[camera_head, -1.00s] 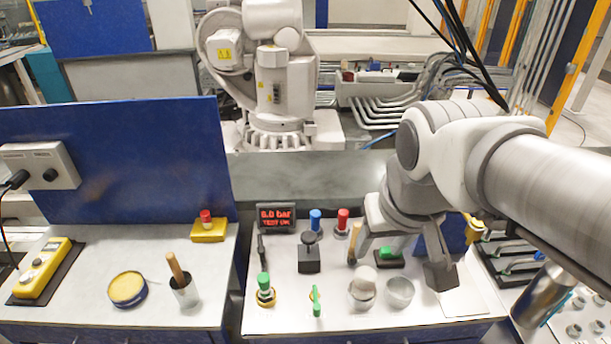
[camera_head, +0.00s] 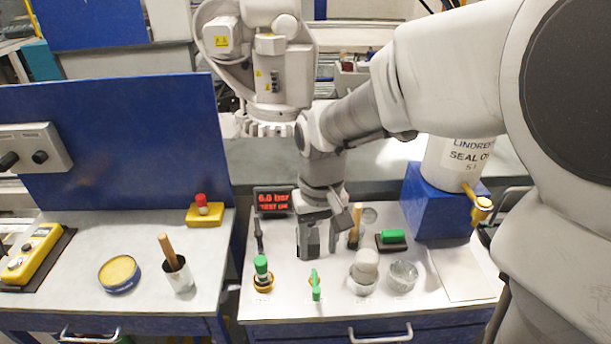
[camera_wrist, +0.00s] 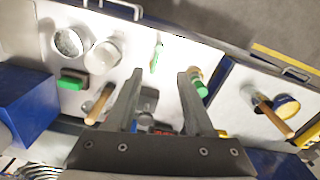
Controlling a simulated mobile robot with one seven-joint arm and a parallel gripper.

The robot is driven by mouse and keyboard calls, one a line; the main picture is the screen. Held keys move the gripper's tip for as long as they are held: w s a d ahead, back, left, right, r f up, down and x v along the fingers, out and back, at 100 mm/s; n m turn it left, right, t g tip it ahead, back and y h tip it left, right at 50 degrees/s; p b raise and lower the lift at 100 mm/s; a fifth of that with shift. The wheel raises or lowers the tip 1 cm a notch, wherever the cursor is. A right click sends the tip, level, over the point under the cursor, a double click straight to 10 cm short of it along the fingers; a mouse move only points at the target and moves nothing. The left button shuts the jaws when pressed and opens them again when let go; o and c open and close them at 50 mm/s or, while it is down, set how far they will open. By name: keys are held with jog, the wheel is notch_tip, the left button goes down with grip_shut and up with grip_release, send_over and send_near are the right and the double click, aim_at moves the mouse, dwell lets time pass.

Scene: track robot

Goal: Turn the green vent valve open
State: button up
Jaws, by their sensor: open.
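A slim green lever (camera_head: 315,285) stands near the front of the right bench. It also shows in the wrist view (camera_wrist: 155,57), beyond the gap between my fingertips. To its left is a green-topped fitting (camera_head: 262,273) with a yellow collar, seen in the wrist view (camera_wrist: 200,88) close beside the right finger. No readable label tells which is the vent valve. My gripper (camera_head: 318,242) points down over the bench, behind the lever in the head view. Its fingers are open and empty, apart from both green parts as far as I can tell.
A red-lit display reading 6.0 bar (camera_head: 273,200) stands behind. Right of the lever are a pale rounded piece (camera_head: 365,268), a glass cup (camera_head: 403,275), a wooden handle (camera_head: 355,225) and a green block (camera_head: 393,237). A blue box (camera_head: 440,205) stands at the back right.

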aim_at(317, 286)
notch_tip(317, 286, down, 16)
jog(key=shift+r+b, duration=0.25)
jog(key=shift+b, duration=0.6)
grip_shut()
dwell(0.9)
